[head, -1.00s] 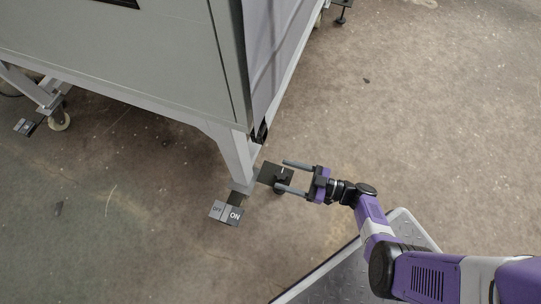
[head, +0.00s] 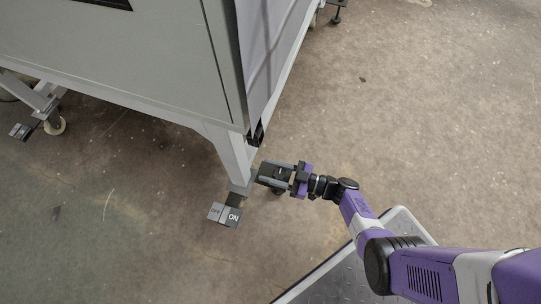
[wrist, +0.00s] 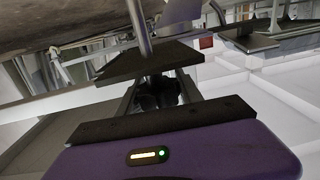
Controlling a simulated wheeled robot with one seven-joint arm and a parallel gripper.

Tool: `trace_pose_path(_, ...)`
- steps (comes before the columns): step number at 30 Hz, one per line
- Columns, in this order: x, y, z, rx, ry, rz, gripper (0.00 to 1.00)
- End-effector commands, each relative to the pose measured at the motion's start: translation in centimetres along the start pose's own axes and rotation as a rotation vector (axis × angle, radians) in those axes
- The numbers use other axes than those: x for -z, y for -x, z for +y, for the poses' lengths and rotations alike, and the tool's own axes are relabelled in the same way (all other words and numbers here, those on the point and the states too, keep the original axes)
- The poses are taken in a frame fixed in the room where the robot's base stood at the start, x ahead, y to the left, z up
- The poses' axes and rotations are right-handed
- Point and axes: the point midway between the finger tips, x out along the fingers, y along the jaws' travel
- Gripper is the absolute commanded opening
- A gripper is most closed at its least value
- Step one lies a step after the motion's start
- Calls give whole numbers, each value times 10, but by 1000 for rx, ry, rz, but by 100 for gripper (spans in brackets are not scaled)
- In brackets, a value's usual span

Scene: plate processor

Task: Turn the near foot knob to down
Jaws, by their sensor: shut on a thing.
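The near foot knob (wrist: 158,92) is a dark, rounded piece at the foot beside the machine's near corner leg. In the wrist view it sits between the fingers, next to a dark square foot plate (wrist: 150,62) with a metal rod (wrist: 140,25) running from it. My gripper (head: 270,174) reaches in from the right at the foot of the near leg (head: 237,160). Its fingers are closed around the knob, and they hide most of it in the head view. Which way the knob is turned cannot be told.
The machine cabinet (head: 120,75) overhangs at the upper left. The floor (head: 420,100) at right is clear.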

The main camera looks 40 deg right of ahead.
Motion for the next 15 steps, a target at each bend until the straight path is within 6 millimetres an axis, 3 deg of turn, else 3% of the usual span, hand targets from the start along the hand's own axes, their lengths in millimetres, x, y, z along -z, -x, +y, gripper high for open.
trace_pose_path(15, 0, 1, 2, -140, -3, 1, 2)
